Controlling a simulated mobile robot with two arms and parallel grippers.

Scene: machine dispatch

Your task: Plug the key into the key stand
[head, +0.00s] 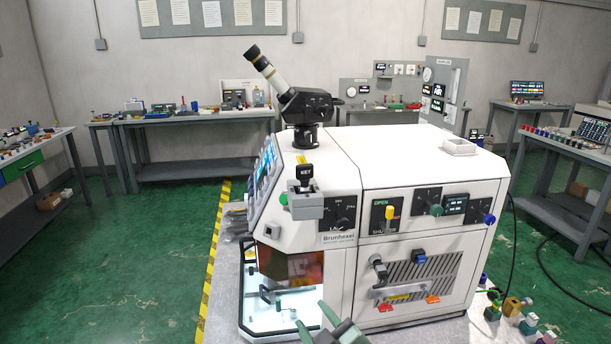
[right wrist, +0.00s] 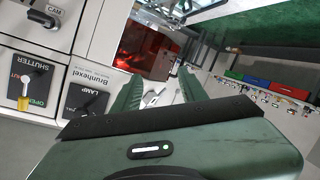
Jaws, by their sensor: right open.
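On the left front corner of the white machine (head: 430,165) stands a small grey block (head: 306,206), which looks like the key stand. A dark tag marked with letters like KEY (head: 305,172) rises above it; whether this is the key itself or the stand's label I cannot tell. No loose key shows clearly elsewhere. My right gripper (head: 313,314) is at the bottom middle of the head view, in front of the machine and below the grey block. In the right wrist view its fingers (right wrist: 159,82) are apart, with nothing seen held. My left gripper is not in view.
The machine's front has an orange-tinted window (head: 305,267), a shutter switch (head: 388,214) and several knobs. A microscope-like eyepiece (head: 265,67) stands on top. Coloured parts (head: 514,306) lie at the lower right. Workbenches (head: 200,118) line the walls; green floor lies between.

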